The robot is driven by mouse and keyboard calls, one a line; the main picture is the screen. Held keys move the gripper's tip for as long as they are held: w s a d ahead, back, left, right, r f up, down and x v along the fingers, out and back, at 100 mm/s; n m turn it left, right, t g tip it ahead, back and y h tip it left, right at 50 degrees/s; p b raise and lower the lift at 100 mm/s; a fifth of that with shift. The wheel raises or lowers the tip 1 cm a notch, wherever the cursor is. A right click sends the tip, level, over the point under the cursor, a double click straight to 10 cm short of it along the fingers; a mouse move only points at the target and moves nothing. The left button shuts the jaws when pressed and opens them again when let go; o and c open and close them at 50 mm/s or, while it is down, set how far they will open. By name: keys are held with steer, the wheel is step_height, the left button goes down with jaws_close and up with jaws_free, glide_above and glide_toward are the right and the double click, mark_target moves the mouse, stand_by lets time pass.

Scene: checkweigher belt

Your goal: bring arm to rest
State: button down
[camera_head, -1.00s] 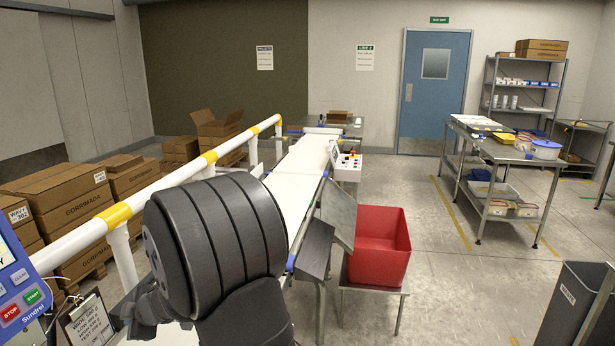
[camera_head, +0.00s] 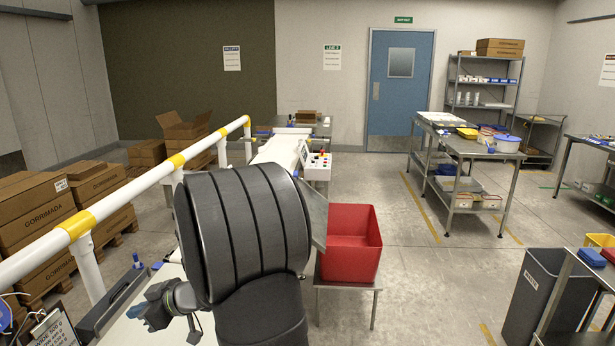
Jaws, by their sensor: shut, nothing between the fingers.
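My arm fills the lower middle of the view, with a large ribbed dark joint in front of the belt line. My gripper (camera_head: 150,308) shows small at the lower left of that joint, above a pale surface. It is shut and holds nothing that I can see. The white checkweigher belt (camera_head: 283,150) runs away behind my arm, and its near part is mostly hidden.
A white and yellow guard rail (camera_head: 130,197) runs along the left. A red bin (camera_head: 350,262) stands on a stand right of my arm. Cartons (camera_head: 40,218) are stacked at left. A grey waste bin (camera_head: 545,300) stands at lower right. Open floor lies between.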

steer(key=shift+s+a+r+n+t+h, duration=0.1)
steer(key=shift+s+a+n+t+h, duration=0.2)
steer(key=shift+a, duration=0.45)
steer(key=shift+s+a+r+n+t, duration=0.1)
steer(key=shift+s+a+n, duration=0.2)
steer(key=shift+a+n, duration=0.3)
steer(key=shift+a, duration=0.1)
